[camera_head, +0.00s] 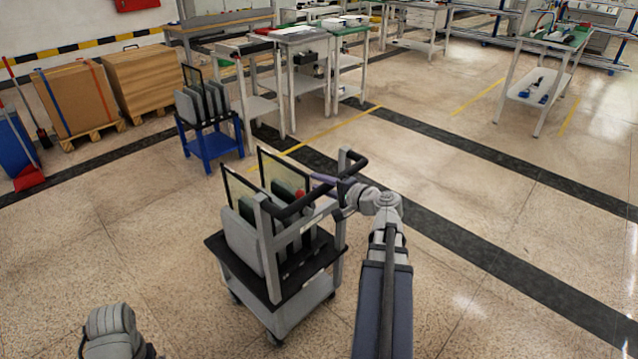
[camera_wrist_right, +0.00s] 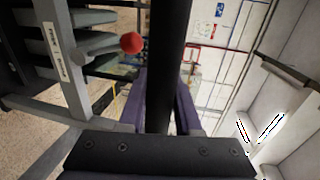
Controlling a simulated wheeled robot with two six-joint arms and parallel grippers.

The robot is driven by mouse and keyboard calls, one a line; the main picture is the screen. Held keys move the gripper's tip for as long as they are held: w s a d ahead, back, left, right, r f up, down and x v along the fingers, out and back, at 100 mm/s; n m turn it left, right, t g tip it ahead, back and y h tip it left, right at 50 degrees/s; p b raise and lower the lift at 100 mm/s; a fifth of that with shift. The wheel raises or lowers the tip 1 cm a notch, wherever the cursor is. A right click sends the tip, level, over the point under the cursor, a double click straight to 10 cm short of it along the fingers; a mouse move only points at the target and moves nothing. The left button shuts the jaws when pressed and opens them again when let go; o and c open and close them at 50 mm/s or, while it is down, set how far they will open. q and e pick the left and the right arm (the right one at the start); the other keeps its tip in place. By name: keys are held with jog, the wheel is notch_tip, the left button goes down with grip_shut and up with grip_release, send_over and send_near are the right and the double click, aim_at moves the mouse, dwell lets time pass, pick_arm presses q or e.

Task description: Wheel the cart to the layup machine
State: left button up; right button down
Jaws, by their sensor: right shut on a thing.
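The cart (camera_head: 286,293) stands on the floor in the middle of the head view. It has a grey frame, a dark deck, a lower shelf and casters, and carries upright grey and dark panels. I cannot tell which thing is the layup machine.
A blue stand (camera_head: 212,147) with upright grey panels is beyond the cart, to the left. Workbenches (camera_head: 300,38) line the back. The floor right of the cart is clear, crossed by dark stripes.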

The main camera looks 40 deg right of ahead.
aim_at(331, 188)
jog(key=c, duration=0.6)
grip_release()
jog(key=shift+p+v, duration=0.75)
jog(key=shift+v, duration=3.2)
jog(key=shift+w, duration=0.1)
jog(key=b+x, duration=0.1)
jog(key=x, duration=0.7)
